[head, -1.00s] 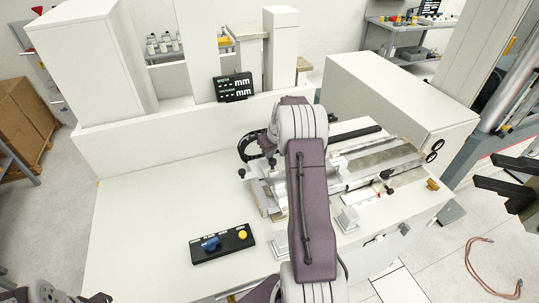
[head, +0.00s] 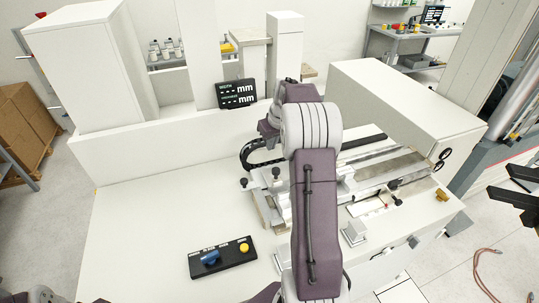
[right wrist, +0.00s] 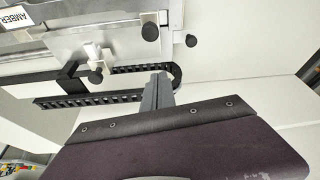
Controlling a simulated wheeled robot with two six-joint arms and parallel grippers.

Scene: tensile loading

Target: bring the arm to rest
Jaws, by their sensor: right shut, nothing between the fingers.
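My right arm (head: 316,220) reaches from the bottom of the head view up over the bench, its upper bend covering part of the test machine (head: 370,170). My right gripper (head: 268,130) shows small at the far end, left of the bend. In the right wrist view the grey fingers (right wrist: 158,92) are shut with nothing between them. They show against the white bench and the black cable chain (right wrist: 90,100); I cannot tell the gap. My left gripper is out of view; only parts of that arm show at the bottom left.
A black button panel (head: 222,257) with a blue and a yellow control lies on the bench (head: 140,230). A black mm display (head: 237,94) stands at the back. A large white box (head: 410,105) is right of the arm. The bench's left side is clear.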

